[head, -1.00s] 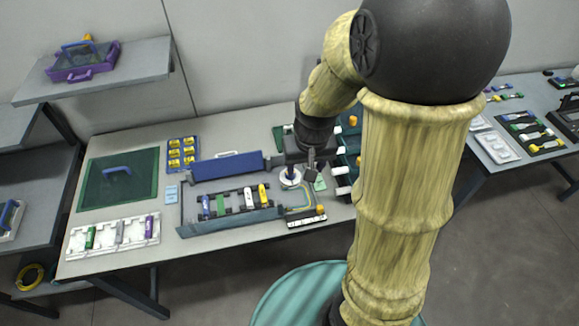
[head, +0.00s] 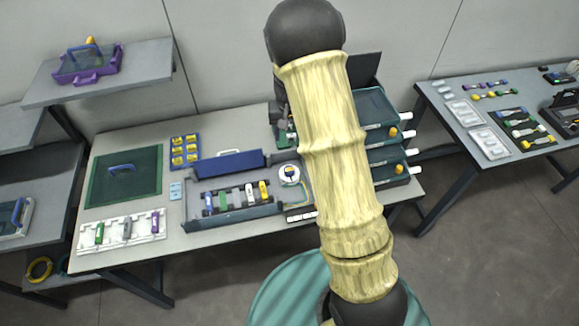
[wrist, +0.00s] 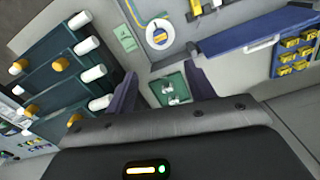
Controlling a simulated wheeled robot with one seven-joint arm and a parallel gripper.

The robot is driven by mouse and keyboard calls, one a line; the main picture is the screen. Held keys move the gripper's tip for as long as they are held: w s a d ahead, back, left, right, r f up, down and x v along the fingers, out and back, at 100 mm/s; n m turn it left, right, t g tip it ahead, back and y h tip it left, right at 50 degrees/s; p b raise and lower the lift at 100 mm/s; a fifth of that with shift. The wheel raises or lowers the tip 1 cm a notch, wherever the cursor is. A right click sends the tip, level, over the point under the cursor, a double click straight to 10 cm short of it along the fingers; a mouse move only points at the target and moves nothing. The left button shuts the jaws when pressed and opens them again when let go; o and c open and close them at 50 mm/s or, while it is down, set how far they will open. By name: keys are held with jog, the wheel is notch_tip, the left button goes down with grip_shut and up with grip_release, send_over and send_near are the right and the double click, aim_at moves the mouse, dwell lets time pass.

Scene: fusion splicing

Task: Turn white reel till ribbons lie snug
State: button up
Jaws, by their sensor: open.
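The white reel (head: 289,174) lies flat at the right end of the grey open case (head: 235,212), with a dark and yellow mark on its top. It also shows in the wrist view (wrist: 160,34), beyond my fingers. Thin coloured ribbons run along the tray beside it and show in the wrist view (wrist: 131,14); how snug they lie is too small to tell. My gripper (wrist: 163,88) is open and empty, away from the reel. A small green tray (wrist: 154,88) with pale parts shows between the fingers, below them. In the head view my arm hides most of the gripper.
A dark green drawer unit (head: 363,122) with white handles and yellow knobs stands right of the reel. The case's blue lid (head: 228,163) stands open behind it.

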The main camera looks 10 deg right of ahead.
aim_at(289, 169)
notch_tip(289, 169, down, 17)
jog(key=p, duration=0.3)
jog(key=shift+p, duration=0.35)
jog(key=c, duration=1)
